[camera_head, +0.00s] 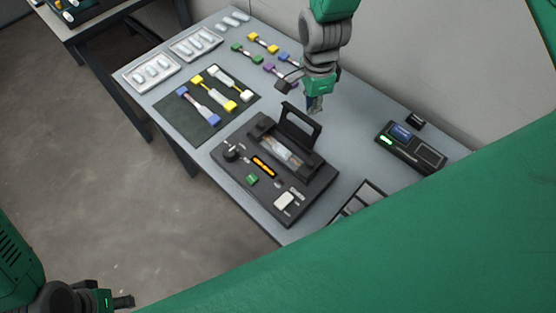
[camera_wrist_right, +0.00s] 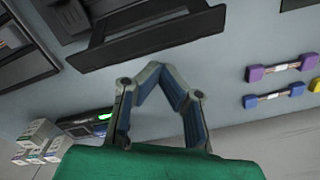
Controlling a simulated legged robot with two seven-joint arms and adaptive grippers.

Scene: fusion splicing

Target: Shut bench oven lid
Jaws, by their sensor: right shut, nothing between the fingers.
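The bench oven (camera_head: 240,182) is a dark box on the table, with a clear strip, an orange strip and small buttons on top. Its black lid (camera_head: 290,112) stands open, tilted up at the back edge. The lid also shows as a dark panel in the right wrist view (camera_wrist_right: 160,38). My right gripper (camera_head: 314,108) is behind the raised lid, fingers pointing down. In the wrist view its fingertips (camera_wrist_right: 156,70) meet, empty, close to the lid's edge; I cannot tell if they touch it. My left gripper (camera_head: 128,302) is low at the left, away from the table; its fingers are unclear.
A dark mat (camera_head: 186,128) with coloured connector pieces lies left of the oven. White trays (camera_head: 152,74) sit at the far left. A black device with a green light (camera_head: 410,148) stands to the right. Several small connectors lie behind. A wall runs along the back.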

